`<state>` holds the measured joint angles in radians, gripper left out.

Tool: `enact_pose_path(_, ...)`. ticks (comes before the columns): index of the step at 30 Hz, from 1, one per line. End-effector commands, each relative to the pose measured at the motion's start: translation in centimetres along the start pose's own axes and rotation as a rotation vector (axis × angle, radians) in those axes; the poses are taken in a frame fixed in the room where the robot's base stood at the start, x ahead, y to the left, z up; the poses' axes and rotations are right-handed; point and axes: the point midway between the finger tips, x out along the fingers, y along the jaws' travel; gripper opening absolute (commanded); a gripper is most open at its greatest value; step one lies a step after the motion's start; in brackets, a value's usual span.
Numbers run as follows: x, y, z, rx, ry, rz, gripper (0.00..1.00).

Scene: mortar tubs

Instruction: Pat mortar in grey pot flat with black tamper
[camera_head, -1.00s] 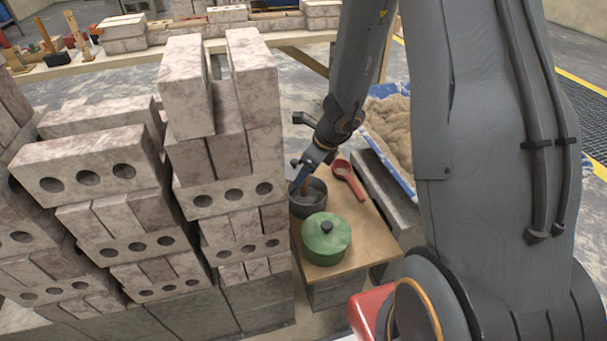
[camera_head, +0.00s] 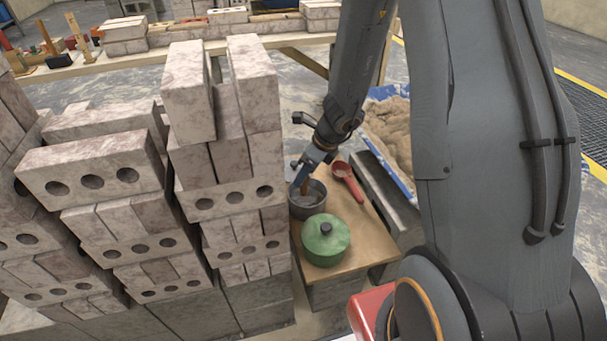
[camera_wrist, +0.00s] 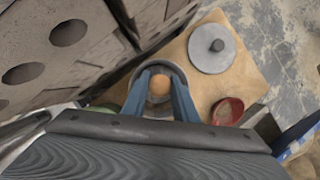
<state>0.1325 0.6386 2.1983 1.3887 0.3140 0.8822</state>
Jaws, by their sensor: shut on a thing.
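The grey pot (camera_head: 307,206) stands on a small wooden board beside the brick stacks, with greyish mortar showing inside. My gripper (camera_head: 306,168) is right above it, pointing down. Its blue fingers (camera_wrist: 160,92) are shut on the orange-brown handle of the tamper (camera_wrist: 159,86). The handle also shows at the pot's mouth in the head view (camera_head: 305,186). The tamper's lower end is down in the pot and hidden, so I cannot tell whether it touches the mortar.
A green lidded pot (camera_head: 325,241) stands in front of the grey pot. A red scoop (camera_head: 347,181) lies to the right. A grey lid with a dark knob (camera_wrist: 209,50) lies near the pot. Tall brick stacks (camera_head: 210,160) rise close on the left. A sand tray (camera_head: 389,131) is behind.

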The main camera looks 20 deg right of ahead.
Motion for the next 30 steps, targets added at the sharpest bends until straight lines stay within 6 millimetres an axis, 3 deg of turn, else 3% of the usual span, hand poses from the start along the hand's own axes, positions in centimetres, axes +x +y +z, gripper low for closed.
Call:
enact_pose_path(17, -0.2, 0.6, -0.6, 0.0, -0.001, -0.001, 0.08)
enact_pose_path(30, 1.3, 0.6, -1.2, 0.0, 0.0, 0.0, 0.08)
